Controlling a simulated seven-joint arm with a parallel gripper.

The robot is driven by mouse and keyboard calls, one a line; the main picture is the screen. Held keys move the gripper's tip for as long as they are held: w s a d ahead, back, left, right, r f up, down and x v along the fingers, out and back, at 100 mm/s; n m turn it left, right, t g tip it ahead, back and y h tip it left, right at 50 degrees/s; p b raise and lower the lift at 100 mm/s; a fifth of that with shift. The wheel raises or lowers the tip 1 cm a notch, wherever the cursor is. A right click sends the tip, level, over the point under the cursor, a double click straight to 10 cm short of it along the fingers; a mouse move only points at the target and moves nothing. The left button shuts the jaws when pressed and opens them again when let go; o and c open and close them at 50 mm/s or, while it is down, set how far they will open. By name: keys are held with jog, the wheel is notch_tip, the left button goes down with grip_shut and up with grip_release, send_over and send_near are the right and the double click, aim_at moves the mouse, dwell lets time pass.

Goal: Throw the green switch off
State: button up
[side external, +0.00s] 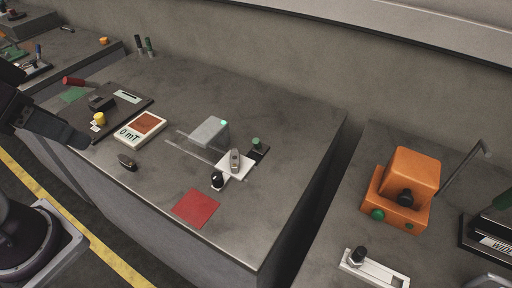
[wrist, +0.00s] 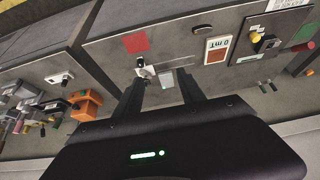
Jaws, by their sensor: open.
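A small green-topped switch (side external: 257,143) stands on a black base at the right of the middle bench in the side view. Its exact position is too small to tell. Beside it is a white plate (side external: 226,171) with a grey lever (side external: 235,160). A grey box (side external: 209,133) with a lit green spot sits behind the plate.
A black knob (side external: 217,180), a red square (side external: 196,207), a "0 mT" meter (side external: 140,128) and a dark panel with a yellow button (side external: 99,118) share the bench. An orange box (side external: 408,180) with green buttons stands on the right bench across a gap.

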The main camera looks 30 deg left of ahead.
jog(key=shift+c, duration=0.6)
jog(key=shift+m+t, duration=0.5)
jog(key=shift+m, duration=0.3)
jog(key=w, duration=0.3)
jog(key=w+d+f, duration=0.1)
jog(key=w, duration=0.2)
jog(key=w+d+f, duration=0.1)
jog(key=w, duration=0.3)
jog(key=m+t+h, duration=0.3)
jog(key=t, duration=0.1)
send_over(237, 162)
notch_tip(237, 162, down, 16)
notch_tip(237, 162, down, 6)
jog(key=shift+w+d+r+n+t, duration=0.1)
jog(key=shift+r+n+t, duration=0.1)
jog(key=shift+n+t, duration=0.8)
jog(key=shift+f+t+y, duration=0.2)
jog(key=shift+t+y, duration=0.1)
jog(key=shift+y, duration=0.2)
jog(key=x, duration=0.6)
jog(key=shift+w+f, duration=0.1)
jog(key=shift+w, duration=0.3)
